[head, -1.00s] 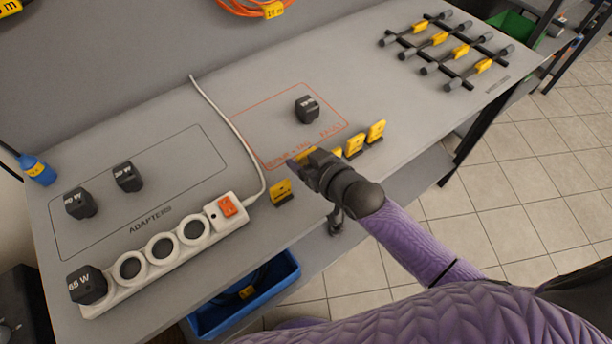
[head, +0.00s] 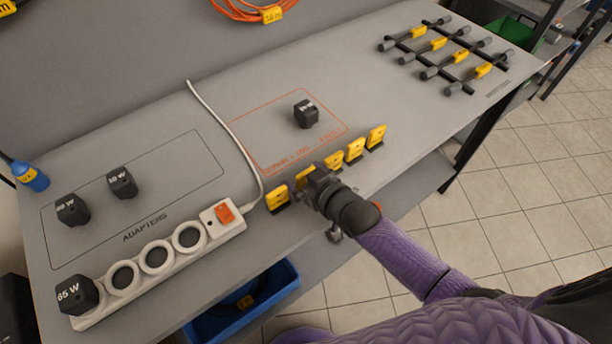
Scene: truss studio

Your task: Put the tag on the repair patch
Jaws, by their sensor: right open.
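The repair patch (head: 250,155) is a red outlined area with red lettering on the grey bench. One black adapter (head: 306,114) stands inside it. Several yellow tags in dark bases stand in a row along the front edge, among them a left-end tag (head: 277,196), a second tag (head: 304,176) and a right-end tag (head: 376,136). My right gripper (head: 309,190) is open at the second tag from the left and partly covers it. I cannot tell whether the fingers touch it. My left gripper is out of view.
A white power strip (head: 150,262) with a black 65 W adapter (head: 77,294) lies at front left. Two more adapters (head: 122,183) stand in the outlined adapter area. A dark rack (head: 450,55) with yellow labels is at far right. The bench between patch and rack is clear.

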